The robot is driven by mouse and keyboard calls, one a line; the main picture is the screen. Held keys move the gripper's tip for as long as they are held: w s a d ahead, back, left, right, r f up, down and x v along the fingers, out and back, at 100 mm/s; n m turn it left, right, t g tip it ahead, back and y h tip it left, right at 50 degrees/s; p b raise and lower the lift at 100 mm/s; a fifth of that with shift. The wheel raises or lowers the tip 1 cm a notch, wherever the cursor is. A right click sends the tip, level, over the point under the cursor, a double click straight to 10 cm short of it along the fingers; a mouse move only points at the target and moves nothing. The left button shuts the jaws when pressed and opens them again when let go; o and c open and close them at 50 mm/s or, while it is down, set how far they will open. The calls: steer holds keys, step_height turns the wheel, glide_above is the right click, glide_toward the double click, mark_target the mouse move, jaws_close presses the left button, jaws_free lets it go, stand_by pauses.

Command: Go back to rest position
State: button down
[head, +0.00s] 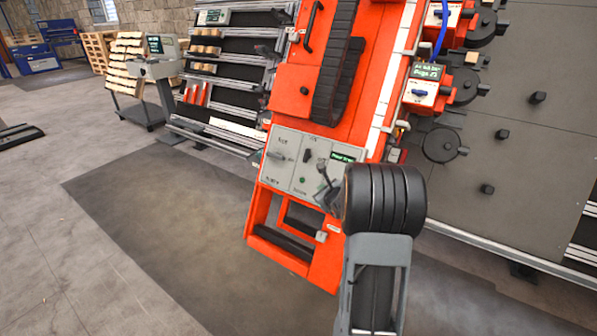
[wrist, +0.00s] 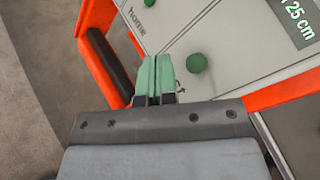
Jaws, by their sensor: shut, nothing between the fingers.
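My gripper (wrist: 156,66) has two green fingers pressed together with nothing between them. In the wrist view its tips are just left of a round green button (wrist: 196,62); I cannot tell if they touch the panel. The grey control panel (wrist: 225,30) carries the word "home" and a display (wrist: 296,18) reading about 25 cm. In the head view the panel (head: 283,160) sits low on an orange gantry unit (head: 285,93).
An orange frame (head: 290,262) with openings juts out below the panel. A grey wall with dark knobs (head: 537,97) stands at right.

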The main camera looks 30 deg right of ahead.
steer(key=s+a+r+n+g+y+p, duration=0.4)
steer(key=s+a+n+p, duration=0.15)
steer(key=a+n, duration=0.45)
steer(key=s+a+r+n+g+y+p, duration=0.4)
steer(key=s+a+n, duration=0.3)
steer(key=a+n, duration=0.3)
steer(key=s+a+r+n+h+p, duration=0.1)
steer(key=s+a+r+n+p, duration=0.1)
steer(key=s+r+n+p, duration=0.2)
steer(key=s+a+r+n+g+h+p, duration=0.1)
steer(key=s+a+r+n+h+p, duration=0.1)
steer(key=r+p, duration=0.5)
steer(key=s+a+r+n+h+p, duration=0.2)
steer(key=s+r+n+p, duration=0.3)
steer(key=r, duration=0.7)
steer(key=shift+s+r+n+g+p, duration=0.15)
steer(key=shift+s+n+g+p, duration=0.2)
steer(key=shift+n, duration=0.45)
